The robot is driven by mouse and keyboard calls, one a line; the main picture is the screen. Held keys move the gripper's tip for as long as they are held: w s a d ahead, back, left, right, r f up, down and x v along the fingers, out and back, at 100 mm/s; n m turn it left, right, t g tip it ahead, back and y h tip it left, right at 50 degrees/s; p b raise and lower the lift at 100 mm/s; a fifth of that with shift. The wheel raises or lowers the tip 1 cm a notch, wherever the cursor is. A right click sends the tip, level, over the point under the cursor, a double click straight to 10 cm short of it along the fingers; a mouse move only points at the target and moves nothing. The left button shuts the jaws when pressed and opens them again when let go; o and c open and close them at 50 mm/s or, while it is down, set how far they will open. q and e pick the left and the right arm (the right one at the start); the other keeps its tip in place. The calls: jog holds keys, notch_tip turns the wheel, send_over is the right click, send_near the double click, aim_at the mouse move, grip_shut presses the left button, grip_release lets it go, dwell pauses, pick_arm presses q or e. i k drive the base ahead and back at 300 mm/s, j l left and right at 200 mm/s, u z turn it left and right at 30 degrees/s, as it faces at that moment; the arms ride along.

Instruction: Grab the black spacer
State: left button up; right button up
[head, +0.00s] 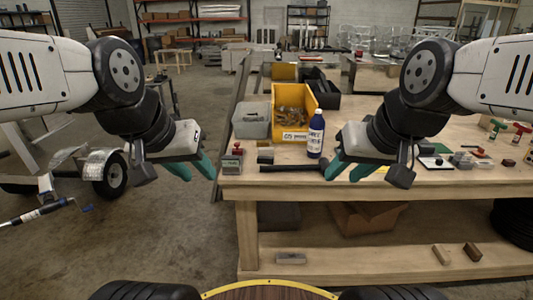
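A small black block (265,155), which may be the black spacer, lies on the wooden workbench (240,187) near its left front edge. It is too small to be sure of. My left gripper (193,169) has teal fingers spread apart and nothing between them. It is in the air left of the bench, apart from the block. My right gripper (347,171) is also open and empty, over the bench front, right of the block and just right of a blue bottle (316,134).
A dark bar-like tool (293,168) lies before the block. A red-topped item (233,158) is left of it. A grey bin (251,121) and a yellow bin (311,106) stand behind. Small parts crowd the right side. A trailer wheel (107,174) stands left.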

aim_at(266, 160)
jog(key=i+j+z, duration=0.2)
jog(key=i+j, duration=0.15)
jog(key=j, duration=0.3)
jog(key=i+j+z, duration=0.15)
jog(key=j, duration=0.2)
jog(key=i+j+z, duration=0.1)
jog(key=j, duration=0.25)
jog(key=i+j+z, duration=0.1)
jog(key=j, duration=0.3)
jog(key=i+j+z, duration=0.1)
jog(key=j, duration=0.3)
jog(key=i, duration=0.1)
